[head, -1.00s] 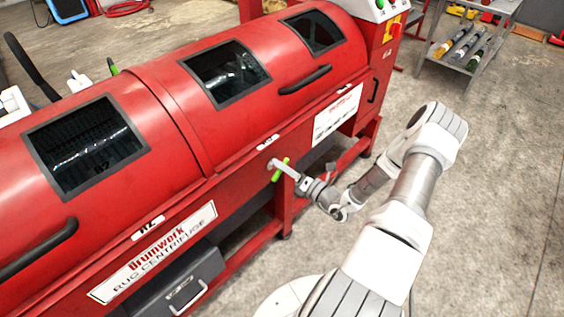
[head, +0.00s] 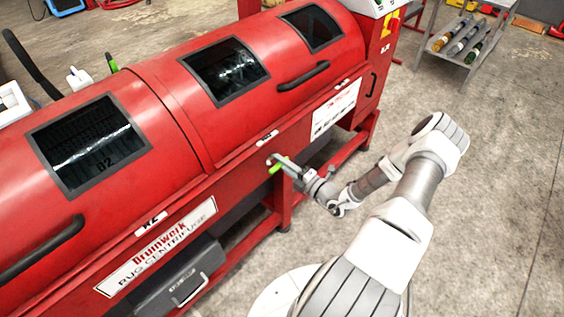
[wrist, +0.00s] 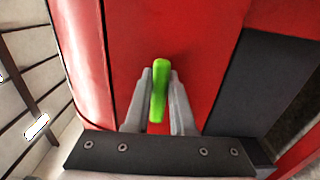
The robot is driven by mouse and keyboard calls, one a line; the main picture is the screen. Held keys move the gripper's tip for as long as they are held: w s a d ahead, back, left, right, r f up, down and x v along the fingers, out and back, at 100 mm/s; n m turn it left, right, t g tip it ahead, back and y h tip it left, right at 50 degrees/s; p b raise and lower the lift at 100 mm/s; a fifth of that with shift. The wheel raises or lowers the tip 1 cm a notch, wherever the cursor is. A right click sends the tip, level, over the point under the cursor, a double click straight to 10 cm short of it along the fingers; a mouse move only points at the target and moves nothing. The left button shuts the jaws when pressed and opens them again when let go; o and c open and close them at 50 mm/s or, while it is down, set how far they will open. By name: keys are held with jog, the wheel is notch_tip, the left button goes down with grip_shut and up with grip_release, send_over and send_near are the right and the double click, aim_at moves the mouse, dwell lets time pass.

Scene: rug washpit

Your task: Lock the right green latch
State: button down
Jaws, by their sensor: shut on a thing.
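The green latch (head: 278,165) is a short bright green handle on the red front of the rug centrifuge (head: 222,195), below the lid seam. My gripper (head: 272,160) is at the latch, with the arm reaching in from the right. In the wrist view the latch (wrist: 159,92) stands between the two grey fingers of my gripper (wrist: 158,105), which are shut on it. In that view the latch points almost straight up and down. Part of the latch is hidden by the fingers in the head view.
The lid has dark windows (head: 226,70) and a black handle (head: 303,76). A grey drawer (head: 180,285) sits under the machine at the lower left. The concrete floor (head: 510,150) at right is clear.

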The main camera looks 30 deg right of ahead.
dwell(0.4)
jog(key=c, duration=0.8)
grip_release()
jog(key=shift+o, duration=0.2)
jog(key=p+v, duration=0.1)
jog(key=v, duration=1.6)
jog(key=shift+s+p, duration=0.25)
jog(key=shift+p, duration=0.15)
